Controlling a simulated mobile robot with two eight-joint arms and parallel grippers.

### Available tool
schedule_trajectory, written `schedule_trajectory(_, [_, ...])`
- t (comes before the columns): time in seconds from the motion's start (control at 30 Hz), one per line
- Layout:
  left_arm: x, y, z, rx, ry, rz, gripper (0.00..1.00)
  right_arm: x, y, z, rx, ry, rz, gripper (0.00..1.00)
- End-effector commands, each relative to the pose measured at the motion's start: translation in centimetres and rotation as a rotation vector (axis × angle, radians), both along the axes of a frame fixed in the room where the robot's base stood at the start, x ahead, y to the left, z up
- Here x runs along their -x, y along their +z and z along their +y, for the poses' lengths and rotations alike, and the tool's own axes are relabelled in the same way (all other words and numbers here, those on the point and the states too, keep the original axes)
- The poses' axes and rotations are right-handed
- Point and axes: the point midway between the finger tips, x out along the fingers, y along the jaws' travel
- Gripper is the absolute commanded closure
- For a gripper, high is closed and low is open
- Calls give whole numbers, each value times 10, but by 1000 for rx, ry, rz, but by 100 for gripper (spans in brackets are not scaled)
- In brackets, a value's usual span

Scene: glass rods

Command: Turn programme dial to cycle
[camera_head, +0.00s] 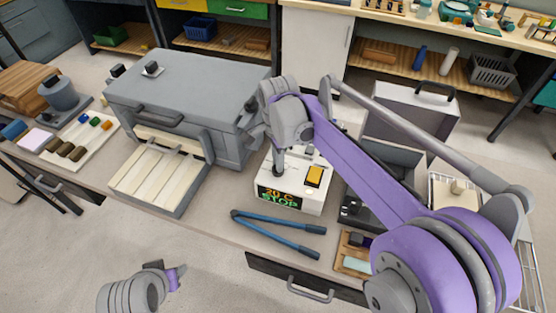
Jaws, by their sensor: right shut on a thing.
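A white control box (312,205) stands on the bench at mid-picture. Its dark display (279,196) reads "20 C STOP" in orange and green. A yellow button (314,176) is on its top right. My right arm reaches in from the right, and my right gripper (279,163) points down at the top left of the box. It is shut on what appears to be the programme dial there; the gripper and arm hide most of it. My left arm's end (150,286) shows at the lower left, away from the bench, its fingers too unclear to judge.
A large grey kiln-like machine (185,90) with a slatted front tray (150,178) stands left of the box. Blue-handled tongs (275,232) lie in front of the box. A dark open case (388,160) is to its right. Floor in front is clear.

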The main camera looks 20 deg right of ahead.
Motion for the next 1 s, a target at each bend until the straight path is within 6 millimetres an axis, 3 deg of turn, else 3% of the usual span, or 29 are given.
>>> schedule_trajectory(0.57, [0, 0, 0, 0, 0, 0, 50, 0, 1, 0, 1, -35, -1, 100])
schedule_trajectory(0.6, [0, 0, 0, 0, 0, 0, 50, 0, 1, 0, 1, -35, -1, 82])
schedule_trajectory(0.73, [0, 0, 0, 0, 0, 0, 50, 0, 1, 0, 1, -35, -1, 58])
schedule_trajectory(1.0, [0, 0, 0, 0, 0, 0, 50, 0, 0, 0, 0, -34, 0, 55])
